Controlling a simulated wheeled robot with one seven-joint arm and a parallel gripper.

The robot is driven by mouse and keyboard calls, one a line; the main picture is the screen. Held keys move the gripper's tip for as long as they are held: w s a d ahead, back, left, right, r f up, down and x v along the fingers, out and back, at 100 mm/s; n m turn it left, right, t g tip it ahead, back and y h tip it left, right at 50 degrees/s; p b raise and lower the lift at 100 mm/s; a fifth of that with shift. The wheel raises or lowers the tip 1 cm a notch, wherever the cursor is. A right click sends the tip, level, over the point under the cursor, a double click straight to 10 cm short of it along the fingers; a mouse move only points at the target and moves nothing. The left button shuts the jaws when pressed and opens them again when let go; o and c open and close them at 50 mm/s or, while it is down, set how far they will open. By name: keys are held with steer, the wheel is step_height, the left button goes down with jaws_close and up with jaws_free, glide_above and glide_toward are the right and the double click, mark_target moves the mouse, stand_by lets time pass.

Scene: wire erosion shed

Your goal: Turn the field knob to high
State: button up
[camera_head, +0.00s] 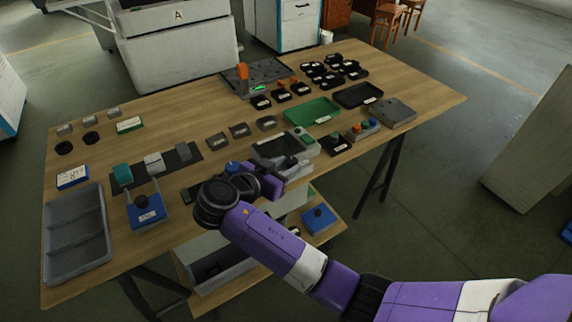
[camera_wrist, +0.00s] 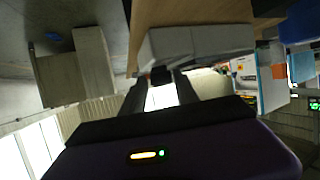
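A grey box-shaped unit (camera_head: 294,168) sits at the table's front edge, just beyond my gripper (camera_head: 274,184). In the wrist view the grey unit (camera_wrist: 205,42) fills the space ahead of the fingers. A small dark knob (camera_wrist: 161,76) stands out from its near face, and no label or setting on it is readable. My gripper (camera_wrist: 162,80) points at this knob, with one finger on each side of it. The fingers are apart with a bright gap behind the knob. I cannot tell whether they touch it. In the head view my wrist hides the knob.
Nearby are a dark panel with a green-edged unit (camera_head: 303,138), a blue box with a button (camera_head: 146,211) and a grey tray (camera_head: 77,240). A lower shelf holds another blue box (camera_head: 319,218). Open floor lies right of the table.

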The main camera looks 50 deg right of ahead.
steer(key=shift+o, duration=0.4)
steer(key=shift+w+d+r, duration=0.1)
steer(key=shift+w+r, duration=0.05)
steer(key=shift+r, duration=0.1)
steer(key=shift+s+d+r+n+t+p, duration=0.1)
steer(key=shift+s+n+t+p, duration=0.2)
steer(key=shift+n+t+p, duration=0.7)
steer(key=shift+s+n+t+y+p, duration=0.2)
steer(key=shift+n+t+y+p, duration=0.3)
steer(key=shift+n+t, duration=0.35)
steer(key=shift+s+n+t+y+p, duration=0.2)
steer(key=shift+n+t+y+p, duration=0.15)
steer(key=shift+n+t+y, duration=0.45)
steer(key=n+t+p, duration=0.1)
steer(key=n+t+y+p, duration=0.1)
steer(key=p, duration=0.1)
steer(key=n+t+p, duration=0.1)
steer(key=shift+s+d+y, duration=0.25)
steer(key=shift+y, duration=0.05)
steer(key=shift+d+n+t+y+p, duration=0.15)
steer(key=shift+n+t+y+p, duration=0.65)
steer(key=shift+p, duration=0.35)
steer(key=shift+s+d+f+n+t+y, duration=0.1)
steer(key=shift+f+n+t+y, duration=0.15)
steer(key=shift+n+y, duration=0.35)
steer(key=shift+s+d+f+n+t+y+b, duration=0.1)
steer(key=shift+d+n+t+y+b, duration=0.1)
steer(key=shift+n+t+y+b, duration=0.4)
